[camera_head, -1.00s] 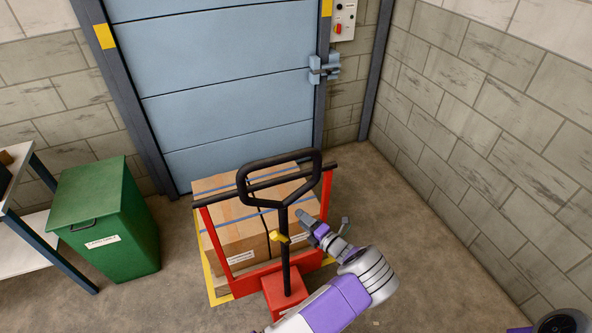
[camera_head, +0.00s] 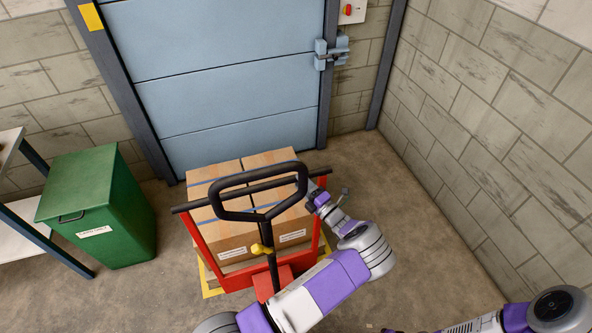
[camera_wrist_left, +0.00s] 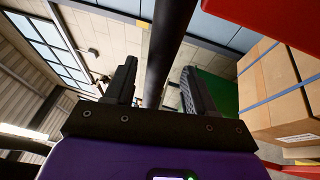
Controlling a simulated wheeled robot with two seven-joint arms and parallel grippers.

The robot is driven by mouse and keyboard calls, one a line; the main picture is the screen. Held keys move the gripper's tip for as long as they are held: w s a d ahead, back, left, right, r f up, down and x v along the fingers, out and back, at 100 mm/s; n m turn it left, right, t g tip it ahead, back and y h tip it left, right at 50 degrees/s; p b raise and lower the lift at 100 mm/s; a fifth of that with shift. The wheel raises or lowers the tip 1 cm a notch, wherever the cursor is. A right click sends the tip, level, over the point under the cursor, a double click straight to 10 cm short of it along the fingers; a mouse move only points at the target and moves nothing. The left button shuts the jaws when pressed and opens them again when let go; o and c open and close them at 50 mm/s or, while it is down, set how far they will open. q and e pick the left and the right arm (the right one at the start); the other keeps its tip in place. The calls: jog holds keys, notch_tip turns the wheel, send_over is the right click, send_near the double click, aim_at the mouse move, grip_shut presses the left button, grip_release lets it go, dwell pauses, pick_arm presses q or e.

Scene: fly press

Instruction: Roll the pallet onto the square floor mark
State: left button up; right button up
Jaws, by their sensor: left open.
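The pallet truck has a red frame (camera_head: 197,245) and a black loop handle (camera_head: 215,203), standing before the blue door. Its pallet load of brown cartons (camera_head: 230,235) shows behind the handle. Yellow edges of the square floor mark (camera_head: 206,283) show at the load's front corners; the rest is hidden under it. My left gripper (camera_head: 316,198) is right of the handle, near the frame's right post. In the left wrist view my open left gripper (camera_wrist_left: 158,66) has a black bar (camera_wrist_left: 168,45) between its fingers; contact cannot be told. My right gripper is out of view.
A green bin (camera_head: 105,205) and a work table (camera_head: 25,215) stand at the left. The blue door (camera_head: 230,75) is behind the load. A block wall (camera_head: 500,130) bounds the right side, with bare floor (camera_head: 430,240) before it.

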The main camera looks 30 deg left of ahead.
pick_arm(q)
jog(key=x, duration=0.5)
jog(key=shift+s+r, duration=0.1)
jog(key=shift+s, duration=0.2)
grip_shut()
